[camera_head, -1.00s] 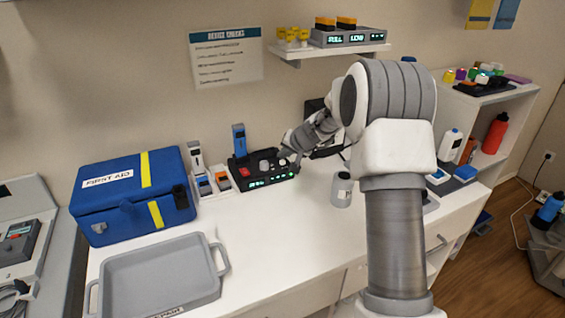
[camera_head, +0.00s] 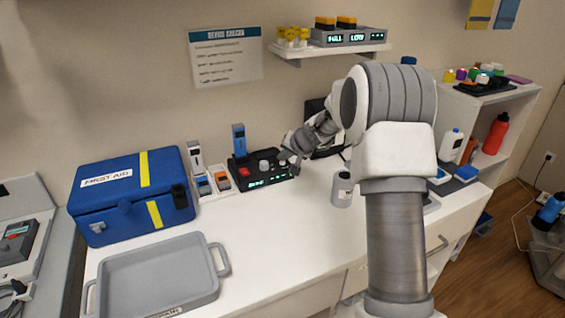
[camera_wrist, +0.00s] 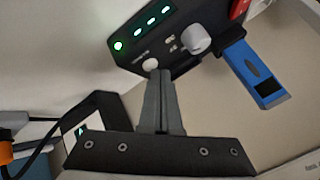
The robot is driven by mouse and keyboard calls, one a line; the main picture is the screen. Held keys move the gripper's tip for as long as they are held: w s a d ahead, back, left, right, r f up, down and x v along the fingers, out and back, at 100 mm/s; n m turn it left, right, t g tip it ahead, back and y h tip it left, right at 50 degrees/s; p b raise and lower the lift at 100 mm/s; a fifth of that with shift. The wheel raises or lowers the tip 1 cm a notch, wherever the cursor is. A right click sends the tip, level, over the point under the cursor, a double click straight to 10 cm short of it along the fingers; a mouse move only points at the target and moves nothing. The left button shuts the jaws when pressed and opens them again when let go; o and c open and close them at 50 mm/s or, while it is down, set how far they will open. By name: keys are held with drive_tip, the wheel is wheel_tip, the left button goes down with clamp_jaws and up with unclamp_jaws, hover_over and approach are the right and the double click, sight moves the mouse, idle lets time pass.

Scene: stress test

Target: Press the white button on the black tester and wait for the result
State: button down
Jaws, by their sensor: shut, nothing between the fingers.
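The black tester (camera_head: 262,184) stands on the white counter against the wall, with a green lit display. In the wrist view the tester (camera_wrist: 178,62) shows green display marks, a round green light (camera_wrist: 118,46), a pale knob (camera_wrist: 195,38) and a red part (camera_wrist: 238,9). A blue device (camera_wrist: 255,75) is at the tester; it stands upright in the head view (camera_head: 239,141). The white button (camera_wrist: 151,64) lies right at the tips of my gripper (camera_wrist: 160,75), which is shut and empty. I cannot tell whether the tips touch the button.
A holder with blue and orange devices (camera_head: 212,182) and a blue first aid box (camera_head: 128,192) stand left of the tester. A grey tray (camera_head: 160,282) lies in front. A grey container (camera_head: 342,188) stands right of the tester, near my arm. The counter between is clear.

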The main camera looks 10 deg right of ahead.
sight(284, 166)
idle(0.6)
drive_tip(key=shift+r+p, duration=0.4)
drive_tip(key=shift+r, duration=0.3)
drive_tip(key=shift+r+p, duration=1.7)
drive_tip(key=shift+r, duration=0.85)
